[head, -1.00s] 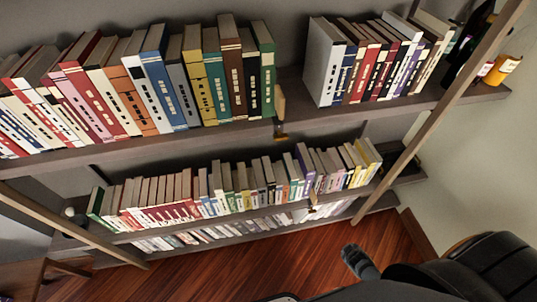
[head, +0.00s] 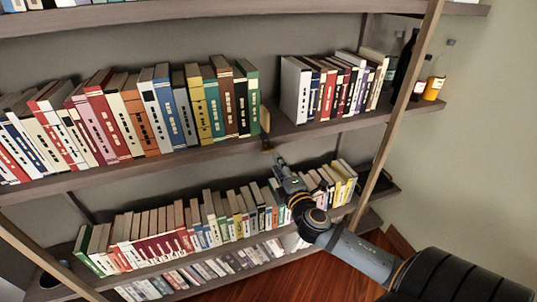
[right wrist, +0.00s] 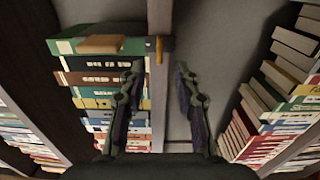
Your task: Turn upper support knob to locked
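The upper support knob (head: 267,146) is a small brass piece on the front edge of the upper book shelf. A light wooden support plate (head: 265,119) stands above it beside the green end book (head: 252,95). In the right wrist view the knob (right wrist: 159,49) shows ahead of the fingers, near the wooden plate (right wrist: 102,44). My right gripper (head: 280,162) is just below and right of the knob, apart from it. My left gripper is not in view.
Books fill the upper shelf (head: 160,164) left of the plate, with a gap before the right-hand books (head: 330,90). Lower-shelf books (head: 170,225) stand behind and below my right arm. A slanted wooden post (head: 405,95) and bottles (head: 434,85) are at the right.

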